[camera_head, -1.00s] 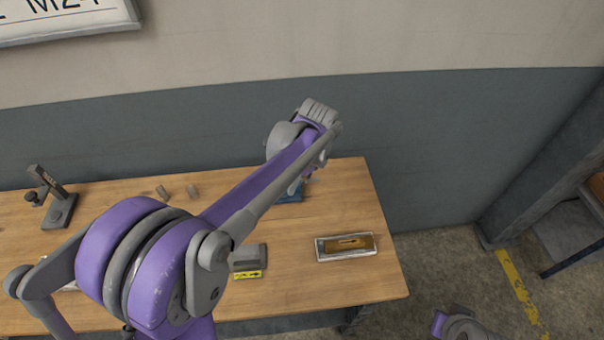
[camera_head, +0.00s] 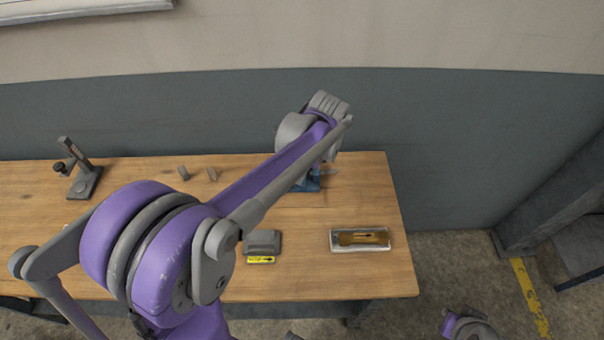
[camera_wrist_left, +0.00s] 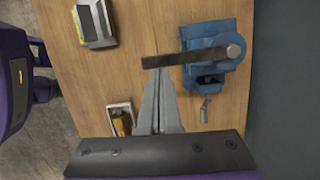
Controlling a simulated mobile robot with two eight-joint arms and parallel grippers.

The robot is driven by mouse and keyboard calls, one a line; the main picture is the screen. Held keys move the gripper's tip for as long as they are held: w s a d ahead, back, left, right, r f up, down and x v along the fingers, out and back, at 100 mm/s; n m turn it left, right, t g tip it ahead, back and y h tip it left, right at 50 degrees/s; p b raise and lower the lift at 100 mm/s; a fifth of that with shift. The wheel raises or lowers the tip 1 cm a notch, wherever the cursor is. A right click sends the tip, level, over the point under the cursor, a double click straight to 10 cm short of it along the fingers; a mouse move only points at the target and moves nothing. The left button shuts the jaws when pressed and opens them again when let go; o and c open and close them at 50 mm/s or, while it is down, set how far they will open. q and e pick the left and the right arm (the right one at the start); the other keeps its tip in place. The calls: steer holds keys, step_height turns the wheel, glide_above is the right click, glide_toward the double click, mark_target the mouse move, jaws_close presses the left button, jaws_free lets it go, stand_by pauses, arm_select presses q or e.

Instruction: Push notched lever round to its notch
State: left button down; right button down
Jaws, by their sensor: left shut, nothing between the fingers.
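The blue fixture (camera_head: 312,183) stands at the back of the bench, mostly behind my left arm in the head view. In the left wrist view the blue fixture (camera_wrist_left: 210,35) carries a dark flat lever (camera_wrist_left: 185,58). The lever turns about a round grey pivot at its right end, and its free end points left. My left gripper (camera_wrist_left: 158,72) is shut and empty, its fingertips right at the lever's edge near the free end. I cannot tell whether they touch. A small grey part hangs below the fixture's blue lower block. The notch is not clearly visible.
A grey block with a yellow arrow label (camera_head: 262,243) and a tray with a brownish piece (camera_head: 360,240) are on the bench's front half. A dark stand (camera_head: 82,178) and two small grey pegs are farther left. Bare wood lies between them.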

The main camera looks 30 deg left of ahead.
arm_select(q)
steer(key=shift+s+a+m, duration=0.15)
steer(key=shift+s+m, duration=0.05)
steer(key=shift+m, duration=0.1)
steer(key=shift+s+a+m+t+b, duration=0.4)
steer(key=shift+s+a+m, duration=0.4)
steer(key=shift+m, duration=0.4)
steer(key=a+m, duration=0.2)
steer(key=a+m+t, duration=0.1)
steer(key=a+m, duration=0.1)
steer(key=s+a+m+b, duration=0.1)
steer(key=a+m, duration=0.1)
steer(key=shift+w, duration=0.15)
